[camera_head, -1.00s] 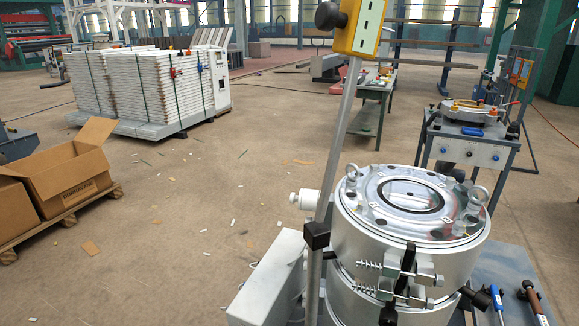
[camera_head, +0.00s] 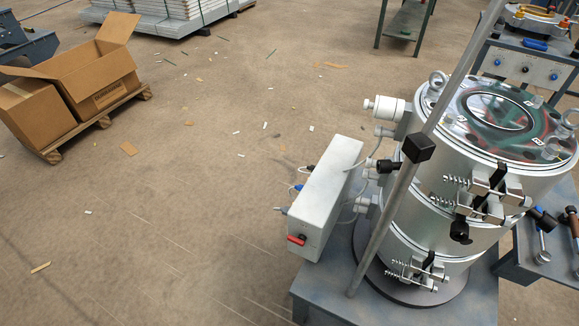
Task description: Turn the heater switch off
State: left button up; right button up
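The heater switch (camera_head: 297,239) is a small red handle on the front end of a light grey control box (camera_head: 328,200). The handle looks roughly level, tilted slightly. The box stands at the left side of the silver extruder cylinder (camera_head: 435,215), joined to it by cables. The cylinder stands on a grey table and has metal clamps on its front and a shiny flanged top. Neither of my grippers is in view.
A slanted metal pole (camera_head: 425,130) with a black clamp stands before the cylinder, right of the box. A tool table (camera_head: 520,268) is at the right. Open cardboard boxes (camera_head: 95,75) lie on a pallet at upper left. The littered floor left of the control box is free.

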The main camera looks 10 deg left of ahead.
aim_at(300, 240)
jog(key=i+j, duration=0.1)
jog(key=j, duration=0.4)
jog(key=i+j, duration=0.1)
jog(key=j, duration=0.35)
jog(key=i+j, duration=0.1)
jog(key=j, duration=0.4)
jog(key=i+j, duration=0.1)
jog(key=j, duration=0.35)
jog(key=i+j, duration=0.1)
jog(key=j, duration=0.4)
jog(key=i+j, duration=0.1)
jog(key=j, duration=0.4)
jog(key=i+j, duration=0.1)
jog(key=j, duration=0.35)
jog(key=j+z, duration=1.3)
jog(key=z, duration=0.85)
